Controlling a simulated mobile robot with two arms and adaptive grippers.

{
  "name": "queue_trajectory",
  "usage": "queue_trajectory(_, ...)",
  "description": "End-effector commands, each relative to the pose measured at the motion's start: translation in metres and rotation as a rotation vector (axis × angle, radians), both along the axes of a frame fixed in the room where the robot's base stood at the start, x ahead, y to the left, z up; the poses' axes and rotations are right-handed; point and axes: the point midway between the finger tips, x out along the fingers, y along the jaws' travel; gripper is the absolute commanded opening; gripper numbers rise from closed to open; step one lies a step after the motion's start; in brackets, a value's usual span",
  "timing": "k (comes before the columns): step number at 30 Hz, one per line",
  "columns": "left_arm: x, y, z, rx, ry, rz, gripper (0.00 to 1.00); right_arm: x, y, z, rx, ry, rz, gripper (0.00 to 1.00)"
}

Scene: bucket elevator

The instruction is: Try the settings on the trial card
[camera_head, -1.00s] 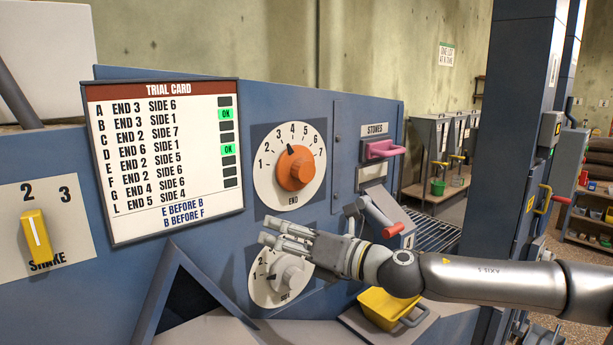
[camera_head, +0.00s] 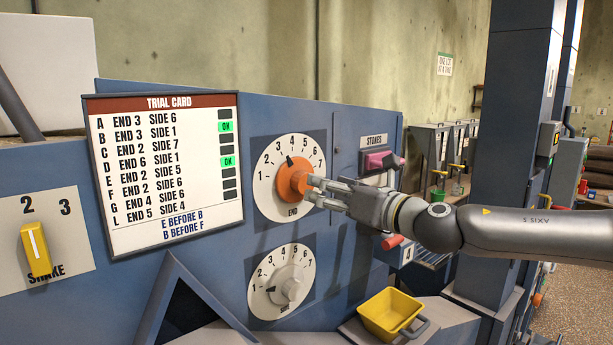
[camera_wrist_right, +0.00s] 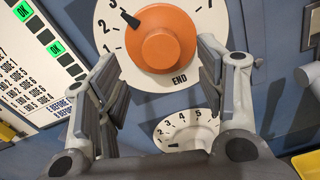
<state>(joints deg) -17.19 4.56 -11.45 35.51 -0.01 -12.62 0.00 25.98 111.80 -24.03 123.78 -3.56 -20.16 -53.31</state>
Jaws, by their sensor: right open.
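The trial card (camera_head: 165,165) lists END and SIDE settings, with green OK lights beside the second and fifth rows, B and E. Notes below read "E before B" and "B before F". The END dial (camera_head: 268,202) has an orange knob (camera_head: 290,181); its black pointer is at about 3. The SIDE dial (camera_head: 262,306) below has a pale knob (camera_head: 292,289); its pointer seems to face left, near 1. My right gripper (camera_head: 312,190) is open in front of the orange knob. In the right wrist view its fingers flank the knob's lower part; contact is unclear. My left gripper is not visible.
A yellow SHAKE lever (camera_head: 36,250) points to 2 at left. Right of the dials are a pink STONES handle (camera_head: 378,161) and a red handle (camera_head: 392,242), partly behind my arm. A yellow bin (camera_head: 388,314) sits below. A blue post (camera_head: 513,150) stands right.

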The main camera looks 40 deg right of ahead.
Motion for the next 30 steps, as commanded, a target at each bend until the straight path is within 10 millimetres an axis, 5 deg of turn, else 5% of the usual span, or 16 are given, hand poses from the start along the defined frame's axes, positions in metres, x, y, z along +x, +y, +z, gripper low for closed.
queue_trajectory(8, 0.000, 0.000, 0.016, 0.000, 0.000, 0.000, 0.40, 0.022, 0.001, 0.000, 0.004, 0.003, -0.002, 0.63)
queue_trajectory(30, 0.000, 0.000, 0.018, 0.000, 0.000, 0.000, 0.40, 0.061, 0.003, -0.002, -0.002, 0.003, -0.004, 0.63)
